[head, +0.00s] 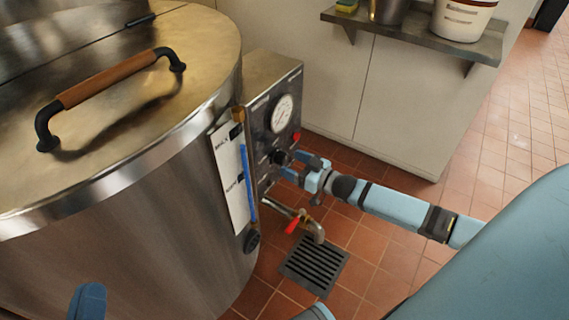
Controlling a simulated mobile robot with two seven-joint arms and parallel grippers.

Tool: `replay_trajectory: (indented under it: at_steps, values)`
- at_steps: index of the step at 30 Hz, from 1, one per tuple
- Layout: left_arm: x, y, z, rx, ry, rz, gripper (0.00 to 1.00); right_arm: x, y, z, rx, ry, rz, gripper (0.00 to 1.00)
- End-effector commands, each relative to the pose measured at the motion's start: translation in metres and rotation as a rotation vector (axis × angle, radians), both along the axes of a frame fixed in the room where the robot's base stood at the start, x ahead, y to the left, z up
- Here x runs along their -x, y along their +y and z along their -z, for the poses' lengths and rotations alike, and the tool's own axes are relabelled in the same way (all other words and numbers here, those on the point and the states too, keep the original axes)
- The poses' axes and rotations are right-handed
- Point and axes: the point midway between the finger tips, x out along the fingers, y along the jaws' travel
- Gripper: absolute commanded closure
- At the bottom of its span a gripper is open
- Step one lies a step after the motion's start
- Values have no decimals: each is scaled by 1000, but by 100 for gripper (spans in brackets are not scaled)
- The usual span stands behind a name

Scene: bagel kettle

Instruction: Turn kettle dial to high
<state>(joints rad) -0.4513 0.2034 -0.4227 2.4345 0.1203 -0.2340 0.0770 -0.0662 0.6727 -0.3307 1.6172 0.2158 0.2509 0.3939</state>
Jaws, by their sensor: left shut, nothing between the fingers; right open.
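The kettle (190,235) is a large steel drum at the left with a brass-coloured lid. Its control box (270,110) on the right side carries a round white gauge (282,114) and, below it, a small black dial (279,157). The dial's setting is too small to read. My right gripper (297,168) comes in from the right and is open, its blue fingertips close to the dial's right side; I cannot tell whether they touch it. My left gripper (88,301) shows only as a blue tip at the bottom left, shut and empty, away from the dial.
A lid handle (108,80) stands up at the left. A white label strip with a blue tube (249,182) is beside the box. A tap with a red lever (293,225) sticks out above a floor drain (314,264). A shelf (420,38) holds containers at the back.

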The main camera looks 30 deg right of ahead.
Motion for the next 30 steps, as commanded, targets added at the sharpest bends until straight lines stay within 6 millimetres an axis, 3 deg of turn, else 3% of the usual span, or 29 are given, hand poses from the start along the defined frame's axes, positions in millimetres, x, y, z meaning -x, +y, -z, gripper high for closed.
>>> replay_trajectory:
  at_steps: [7,18,24,30]
  values:
    - [-1,-1,15,-21,40,13,100,-28,12,1,0,0,0,29]
    - [-1,-1,16,-24,47,14,100,-32,13,0,1,2,0,29]
    - [-1,-2,16,-24,47,14,100,-32,13,0,0,1,0,75]
    - [-1,-2,15,-23,46,14,100,-32,13,0,5,-1,0,78]
